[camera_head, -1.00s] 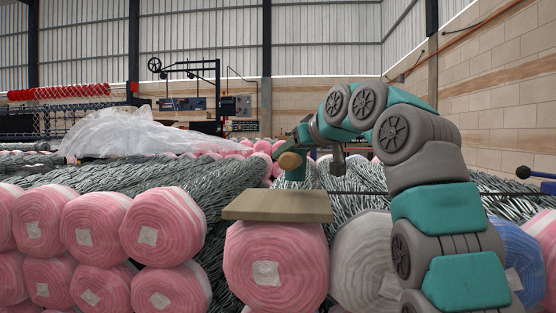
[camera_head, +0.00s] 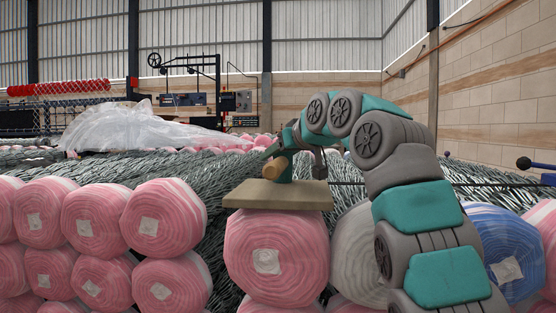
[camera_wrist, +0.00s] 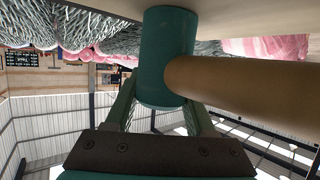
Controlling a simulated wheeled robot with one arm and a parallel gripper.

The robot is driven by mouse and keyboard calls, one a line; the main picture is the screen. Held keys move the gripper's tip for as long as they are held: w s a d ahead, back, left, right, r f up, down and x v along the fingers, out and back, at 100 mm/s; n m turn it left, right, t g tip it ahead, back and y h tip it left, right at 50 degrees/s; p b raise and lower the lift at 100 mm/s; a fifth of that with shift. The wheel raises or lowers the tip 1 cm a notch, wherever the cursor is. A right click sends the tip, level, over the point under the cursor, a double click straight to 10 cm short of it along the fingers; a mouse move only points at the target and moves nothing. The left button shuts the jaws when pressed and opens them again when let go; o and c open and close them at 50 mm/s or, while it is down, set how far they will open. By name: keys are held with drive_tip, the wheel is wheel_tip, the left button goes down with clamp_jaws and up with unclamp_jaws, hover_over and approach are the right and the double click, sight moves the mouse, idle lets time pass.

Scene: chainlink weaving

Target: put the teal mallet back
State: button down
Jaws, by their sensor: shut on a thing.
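The teal mallet shows in the head view with the round end of its tan handle (camera_head: 273,169) towards me and its teal head (camera_head: 284,173) upright just over a flat beige board (camera_head: 278,196). The wrist view, which looks upside down, shows the teal head (camera_wrist: 166,58) and the tan handle (camera_wrist: 245,88) running off to the right. My gripper (camera_wrist: 160,112) is shut on the mallet head, a finger on each side. The head's end is at or very near the pale board surface (camera_wrist: 235,12); I cannot tell whether they touch.
The board lies on a large pink roll (camera_head: 275,258). Pink rolls (camera_head: 165,218) are stacked at the left; a white roll (camera_head: 356,252) and a blue roll (camera_head: 507,255) stand at the right. Grey wire mesh (camera_head: 225,172) spreads behind. A dark rod (camera_head: 475,185) crosses at the right.

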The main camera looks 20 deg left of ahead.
drive_tip(key=shift+c, duration=2.4)
unclamp_jaws()
drive_tip(key=shift+w+f, duration=0.25)
drive_tip(key=shift+f, duration=0.25)
drive_tip(key=shift+o, duration=1.2)
drive_tip(key=shift+r, duration=0.15)
drive_tip(key=b+v, duration=0.2)
drive_tip(key=v, duration=0.5)
drive_tip(key=shift+s+d+r, duration=0.15)
drive_tip(key=shift+s+d, duration=0.1)
drive_tip(key=shift+s, duration=0.1)
